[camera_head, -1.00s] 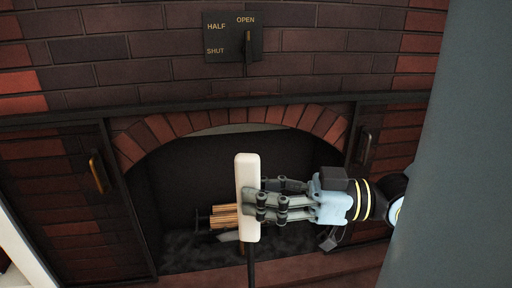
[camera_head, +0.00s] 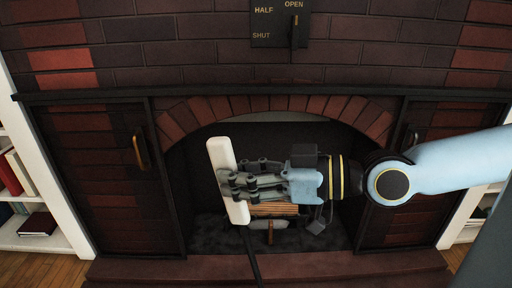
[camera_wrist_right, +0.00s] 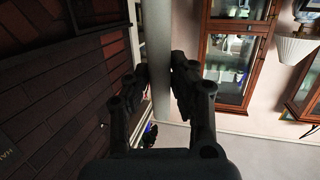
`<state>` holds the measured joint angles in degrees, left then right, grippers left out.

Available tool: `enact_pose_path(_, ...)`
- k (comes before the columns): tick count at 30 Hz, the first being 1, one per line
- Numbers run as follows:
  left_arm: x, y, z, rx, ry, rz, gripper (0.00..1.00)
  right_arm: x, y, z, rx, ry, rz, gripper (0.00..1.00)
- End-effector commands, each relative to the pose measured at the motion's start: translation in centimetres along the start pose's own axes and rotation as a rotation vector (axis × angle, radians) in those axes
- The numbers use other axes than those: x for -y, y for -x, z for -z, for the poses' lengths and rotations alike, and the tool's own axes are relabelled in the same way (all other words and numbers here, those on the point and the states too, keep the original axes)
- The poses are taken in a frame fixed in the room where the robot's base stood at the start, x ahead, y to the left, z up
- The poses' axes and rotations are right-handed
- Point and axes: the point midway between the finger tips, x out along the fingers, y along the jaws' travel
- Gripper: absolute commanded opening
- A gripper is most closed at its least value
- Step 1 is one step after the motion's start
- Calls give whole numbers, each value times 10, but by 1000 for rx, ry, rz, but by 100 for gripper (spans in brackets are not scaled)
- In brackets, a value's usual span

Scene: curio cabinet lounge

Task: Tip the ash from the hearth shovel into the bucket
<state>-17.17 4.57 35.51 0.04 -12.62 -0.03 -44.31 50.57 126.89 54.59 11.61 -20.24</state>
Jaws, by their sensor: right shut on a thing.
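My right gripper (camera_head: 234,184) is shut around a long white handle (camera_head: 219,153) in front of the fireplace opening. The handle leans, its top toward the left. A thin black shaft (camera_head: 250,254) runs down from it and leaves the bottom of the head view. The shovel's pan and any ash on it are out of view. In the right wrist view, the white handle (camera_wrist_right: 159,55) stands between the two dark fingers of my right gripper (camera_wrist_right: 159,78). I see no bucket in either view. My left gripper is not in view.
Behind the gripper is the fireplace with logs (camera_head: 274,209) on a dark ash bed (camera_head: 215,232). Brick doors with handles (camera_head: 140,150) flank it. A plate marked OPEN, HALF and SHUT (camera_head: 266,30) has a lever. A bookshelf (camera_head: 45,237) stands left; a hearth ledge (camera_head: 180,268) lies below.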

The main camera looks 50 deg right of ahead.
Motion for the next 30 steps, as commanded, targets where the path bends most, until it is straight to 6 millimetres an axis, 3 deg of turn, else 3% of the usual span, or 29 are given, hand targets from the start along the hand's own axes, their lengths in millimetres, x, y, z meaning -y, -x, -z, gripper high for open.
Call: enact_pose_path(30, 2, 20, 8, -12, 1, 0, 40, 0, -102, 6, 176, -1, 0, 0)
